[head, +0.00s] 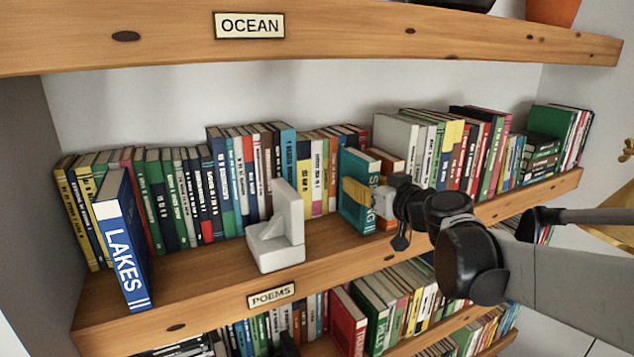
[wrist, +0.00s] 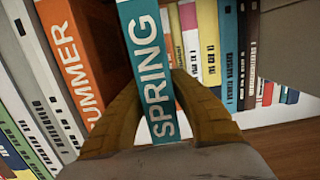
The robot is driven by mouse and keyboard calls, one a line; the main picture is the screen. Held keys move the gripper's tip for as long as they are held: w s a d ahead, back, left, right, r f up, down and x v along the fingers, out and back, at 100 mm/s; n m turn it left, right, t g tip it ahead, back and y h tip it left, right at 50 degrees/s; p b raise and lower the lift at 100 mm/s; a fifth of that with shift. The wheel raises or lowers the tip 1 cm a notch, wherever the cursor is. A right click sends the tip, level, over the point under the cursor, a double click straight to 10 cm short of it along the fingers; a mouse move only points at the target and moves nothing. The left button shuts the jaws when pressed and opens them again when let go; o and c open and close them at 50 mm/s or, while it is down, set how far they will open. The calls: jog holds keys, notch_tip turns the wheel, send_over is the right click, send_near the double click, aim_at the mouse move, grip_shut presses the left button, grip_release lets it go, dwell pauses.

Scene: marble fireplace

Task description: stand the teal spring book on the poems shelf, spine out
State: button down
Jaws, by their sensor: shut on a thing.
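The teal spring book (head: 354,168) is upright at the poems shelf (head: 215,290), the middle board with the POEMS label. My gripper (head: 360,193) is shut on it, one yellow finger across its cover. In the wrist view the teal book (wrist: 147,60) sits between both fingers (wrist: 155,100), its SPRING spine facing the camera. The orange SUMMER book (wrist: 83,50) stands close beside it; it partly shows behind my wrist in the head view (head: 388,158). I cannot tell whether the teal book's bottom touches the board.
A white bookend (head: 283,235) stands left of the teal book near the front edge. A blue LAKES book (head: 125,245) stands at the far left. Rows of books fill the back. Bare board lies between LAKES and the bookend. The OCEAN shelf (head: 350,35) is overhead.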

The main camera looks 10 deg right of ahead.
jog(key=shift+w+f, duration=0.3)
jog(key=shift+f, duration=0.15)
jog(key=shift+s, duration=0.1)
jog(key=c, duration=1.3)
grip_release()
jog(key=shift+f, duration=0.1)
jog(key=shift+o, duration=0.2)
